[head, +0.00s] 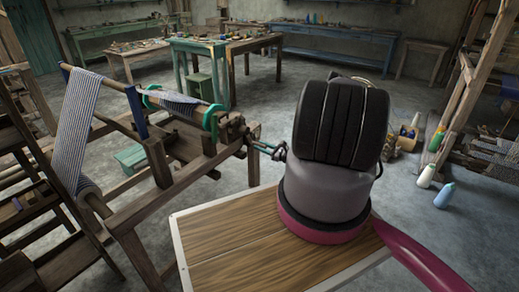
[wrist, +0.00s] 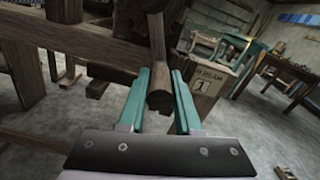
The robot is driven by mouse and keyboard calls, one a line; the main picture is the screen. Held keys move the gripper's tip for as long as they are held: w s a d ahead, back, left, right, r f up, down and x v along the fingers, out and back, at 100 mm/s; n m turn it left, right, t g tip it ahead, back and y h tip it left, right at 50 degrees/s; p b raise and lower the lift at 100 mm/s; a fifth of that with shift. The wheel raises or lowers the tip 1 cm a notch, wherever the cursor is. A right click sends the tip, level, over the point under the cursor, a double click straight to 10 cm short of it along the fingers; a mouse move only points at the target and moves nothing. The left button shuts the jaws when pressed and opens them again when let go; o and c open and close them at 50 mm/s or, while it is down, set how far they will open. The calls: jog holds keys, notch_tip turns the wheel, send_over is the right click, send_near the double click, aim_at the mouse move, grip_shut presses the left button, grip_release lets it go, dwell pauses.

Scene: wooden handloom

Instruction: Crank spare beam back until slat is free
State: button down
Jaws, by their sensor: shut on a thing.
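The loom's beam with teal end rings (head: 181,106) carries blue-and-white striped cloth on the wooden frame, left of centre in the head view. A wooden crank handle (wrist: 160,98) is a round, dark peg hanging below a wooden bar in the wrist view. My gripper (wrist: 160,73) has its two teal fingers on either side of this handle, shut on it. In the head view my gripper (head: 262,149) is small at the loom's right side, partly hidden by my own arm. I cannot make out the slat in either view.
A second length of striped cloth (head: 79,118) hangs from a blue-ended roller at the left. Green tables (head: 203,45) stand at the back. Bottles (head: 427,175) stand on the floor at the right.

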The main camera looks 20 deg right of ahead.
jog(key=shift+w+d+r+n, duration=0.35)
jog(key=shift+d+r+n, duration=0.1)
jog(key=shift+d+n, duration=0.25)
jog(key=shift+w+d+r+n, duration=0.4)
jog(key=shift+d+n, duration=0.2)
jog(key=shift+n, duration=0.2)
jog(key=shift+d+r, duration=0.1)
jog(key=shift+r, duration=0.1)
jog(key=c, duration=0.6)
grip_release()
jog(key=shift+s, duration=0.1)
jog(key=v, duration=1)
jog(key=shift+s+d, duration=0.15)
jog(key=shift+s, duration=0.1)
